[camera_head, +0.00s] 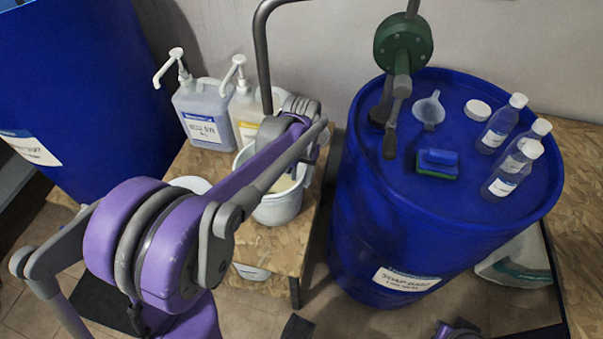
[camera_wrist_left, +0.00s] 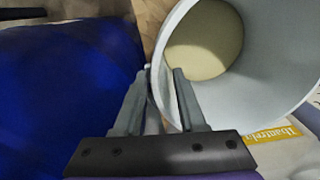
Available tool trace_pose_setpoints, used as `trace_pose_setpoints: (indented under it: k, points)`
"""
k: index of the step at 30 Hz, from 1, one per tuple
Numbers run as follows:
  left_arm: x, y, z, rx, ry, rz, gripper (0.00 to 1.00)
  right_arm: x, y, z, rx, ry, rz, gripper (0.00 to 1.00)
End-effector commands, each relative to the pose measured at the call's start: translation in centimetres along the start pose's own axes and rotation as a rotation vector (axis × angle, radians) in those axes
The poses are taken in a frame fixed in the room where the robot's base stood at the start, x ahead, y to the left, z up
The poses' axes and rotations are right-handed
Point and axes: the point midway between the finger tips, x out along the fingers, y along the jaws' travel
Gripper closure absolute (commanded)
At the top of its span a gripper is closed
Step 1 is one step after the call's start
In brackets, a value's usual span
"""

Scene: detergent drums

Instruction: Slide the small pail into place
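The small pail (camera_head: 279,211) is whitish grey and stands upright on the low wooden stand, with cream-coloured contents inside. My left arm reaches across it in the head view and hides part of its rim. In the left wrist view the pail (camera_wrist_left: 262,92) fills the upper right, its mouth towards the camera. My left gripper (camera_wrist_left: 159,75) is at the pail's rim, its fingers apart. One finger is inside the mouth and the other outside, with the thin wall between them. I cannot tell whether either finger touches the wall. My right gripper is not in view.
A blue drum (camera_head: 375,235) with a green pump (camera_head: 403,42), bottles (camera_head: 502,122) and a sponge (camera_head: 437,164) stands right of the wooden stand (camera_head: 285,250). Pump-top jugs (camera_head: 203,122) stand behind the pail. Another big blue drum (camera_head: 90,90) is at the left.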

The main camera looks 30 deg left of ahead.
Motion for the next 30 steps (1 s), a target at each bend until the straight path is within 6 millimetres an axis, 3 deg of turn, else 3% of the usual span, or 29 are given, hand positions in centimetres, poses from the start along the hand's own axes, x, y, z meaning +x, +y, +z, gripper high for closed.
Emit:
trace_pose_setpoints:
  k: [1, 6, 30]
  points:
    - [-0.01, 0.00, 0.00, 0.000, 0.000, 0.000, 0.71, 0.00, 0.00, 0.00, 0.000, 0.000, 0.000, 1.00]
    - [-0.02, -0.01, 0.00, 0.000, 0.000, 0.000, 1.00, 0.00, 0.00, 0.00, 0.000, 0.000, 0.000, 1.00]
    - [-0.03, 0.00, 0.00, 0.000, 0.000, 0.001, 1.00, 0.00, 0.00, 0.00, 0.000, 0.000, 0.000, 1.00]
